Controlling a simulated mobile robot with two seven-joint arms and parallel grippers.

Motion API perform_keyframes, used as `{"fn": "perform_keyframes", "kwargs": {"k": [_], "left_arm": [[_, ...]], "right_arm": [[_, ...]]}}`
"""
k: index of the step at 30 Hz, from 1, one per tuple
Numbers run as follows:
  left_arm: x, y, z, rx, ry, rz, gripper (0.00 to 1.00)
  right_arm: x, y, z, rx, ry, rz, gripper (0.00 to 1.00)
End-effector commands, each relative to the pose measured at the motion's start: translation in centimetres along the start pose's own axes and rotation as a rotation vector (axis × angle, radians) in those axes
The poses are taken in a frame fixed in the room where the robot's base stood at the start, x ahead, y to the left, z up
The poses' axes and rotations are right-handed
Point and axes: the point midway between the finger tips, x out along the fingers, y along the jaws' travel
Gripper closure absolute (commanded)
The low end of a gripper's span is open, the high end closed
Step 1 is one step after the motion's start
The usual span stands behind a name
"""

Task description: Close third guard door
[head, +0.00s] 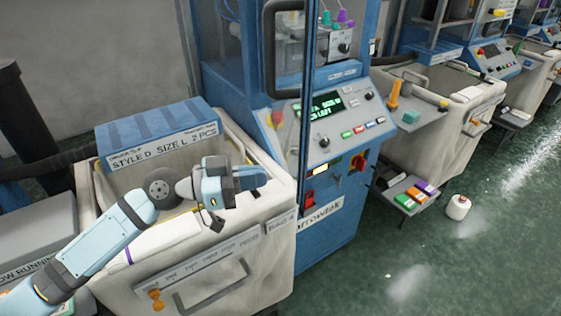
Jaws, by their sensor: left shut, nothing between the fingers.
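A blue-framed guard door with a clear panel and a black loop handle (286,48) is on the nearest knitting machine, at the top middle of the head view. Its thin vertical blue edge (306,110) runs down in front of the control panel. I cannot tell for certain how far the door stands open. My left gripper (258,177) is shut and empty. It is over the white bin below and left of the door, apart from the handle. My right gripper is not in view.
A white cone (458,207) stands on the green floor, which is mostly clear at right.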

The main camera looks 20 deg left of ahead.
Motion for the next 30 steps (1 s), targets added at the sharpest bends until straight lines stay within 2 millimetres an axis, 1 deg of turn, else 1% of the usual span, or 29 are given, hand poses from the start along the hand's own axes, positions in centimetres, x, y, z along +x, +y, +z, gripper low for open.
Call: {"fn": "perform_keyframes", "kwargs": {"k": [1, 3, 6, 9, 13, 25, 28, 30], "left_arm": [[1.0, 0.0, -0.6, 0.000, 0.003, 0.001, 1.00], [2.2, 0.0, -0.5, -0.002, 0.003, 0.001, 1.00], [3.5, 0.0, -0.4, -0.001, 0.002, 0.000, 1.00], [4.3, 0.0, -0.1, -0.002, 0.000, 0.000, 1.00], [4.8, 0.0, 0.0, 0.000, 0.000, 0.000, 1.00], [5.0, 0.0, 0.0, 0.000, 0.000, -0.003, 1.00], [5.7, -0.1, -0.2, -0.002, 0.000, -0.013, 1.00], [6.5, -0.2, -0.3, -0.002, 0.001, -0.026, 1.00]], "right_arm": [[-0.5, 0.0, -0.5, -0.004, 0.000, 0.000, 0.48], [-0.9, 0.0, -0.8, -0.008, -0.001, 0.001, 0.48], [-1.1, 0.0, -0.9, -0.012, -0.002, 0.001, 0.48], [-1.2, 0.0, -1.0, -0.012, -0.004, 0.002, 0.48], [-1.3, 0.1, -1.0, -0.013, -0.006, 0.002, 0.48], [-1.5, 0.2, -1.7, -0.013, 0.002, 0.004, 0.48], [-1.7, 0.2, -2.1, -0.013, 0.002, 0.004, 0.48], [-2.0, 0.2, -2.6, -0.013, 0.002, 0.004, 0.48]]}}
